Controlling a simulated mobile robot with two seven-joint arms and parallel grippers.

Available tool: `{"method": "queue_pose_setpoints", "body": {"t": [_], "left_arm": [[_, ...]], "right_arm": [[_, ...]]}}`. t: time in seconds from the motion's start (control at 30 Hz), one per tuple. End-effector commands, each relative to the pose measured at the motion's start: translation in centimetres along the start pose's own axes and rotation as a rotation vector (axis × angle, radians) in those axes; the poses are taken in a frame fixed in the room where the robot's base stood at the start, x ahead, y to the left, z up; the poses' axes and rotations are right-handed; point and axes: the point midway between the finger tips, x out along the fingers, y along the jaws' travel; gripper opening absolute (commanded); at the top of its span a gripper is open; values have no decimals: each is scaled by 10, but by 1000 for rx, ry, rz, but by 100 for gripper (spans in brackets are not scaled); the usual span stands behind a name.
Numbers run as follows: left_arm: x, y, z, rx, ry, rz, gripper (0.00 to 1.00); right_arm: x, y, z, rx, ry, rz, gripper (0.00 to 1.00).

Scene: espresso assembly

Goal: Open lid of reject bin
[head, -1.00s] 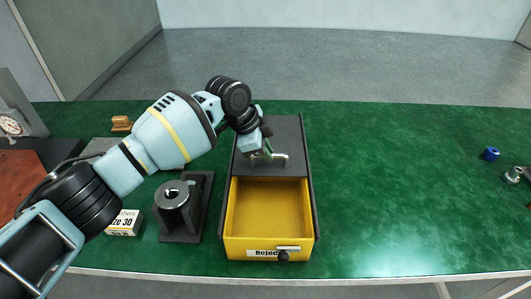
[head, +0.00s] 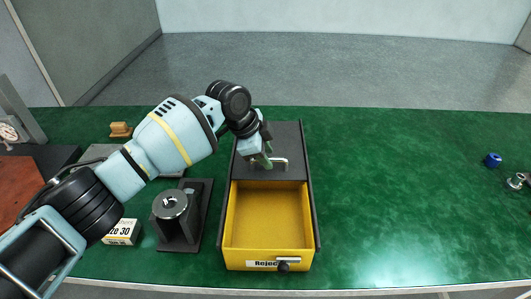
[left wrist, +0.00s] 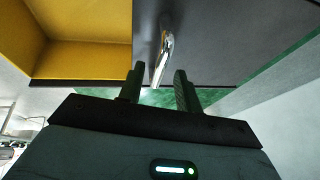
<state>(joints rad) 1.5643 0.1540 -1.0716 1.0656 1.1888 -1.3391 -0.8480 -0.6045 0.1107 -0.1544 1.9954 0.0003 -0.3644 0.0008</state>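The reject bin is a yellow box (head: 237,246) with dark side walls and a "Reject" label at its front. Its dark lid (head: 290,139) is slid back over the rear part, so the empty yellow interior shows at the front. A silver bar handle (head: 279,161) stands on the lid and also shows in the left wrist view (left wrist: 166,44). My left gripper (head: 264,159) is over the lid at the handle's left end. In the left wrist view its two fingers (left wrist: 158,90) are apart, with the handle between them and gaps visible. My right gripper is out of view.
A black stand with a round metal-topped holder (head: 172,208) and a small labelled box (head: 122,232) are left of the bin. A blue object (head: 492,160) and a metal part (head: 516,181) lie far right. The green table right of the bin is clear.

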Motion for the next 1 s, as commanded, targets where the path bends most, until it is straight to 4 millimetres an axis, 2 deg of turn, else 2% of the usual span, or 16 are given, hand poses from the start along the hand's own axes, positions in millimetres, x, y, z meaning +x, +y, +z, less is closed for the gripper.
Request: {"method": "queue_pose_setpoints", "body": {"t": [0.17, 0.4, 0.6, 1.0], "left_arm": [[-12, -1, 0, 0, 0, -1, 34], [-50, -1, -1, 1, 1, -4, 34], [-73, 0, 0, 0, 0, -2, 34], [-78, 0, 0, 0, 0, 0, 34]], "right_arm": [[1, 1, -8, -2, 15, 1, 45], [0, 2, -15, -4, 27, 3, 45], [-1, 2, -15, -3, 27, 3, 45], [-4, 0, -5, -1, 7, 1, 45]]}}
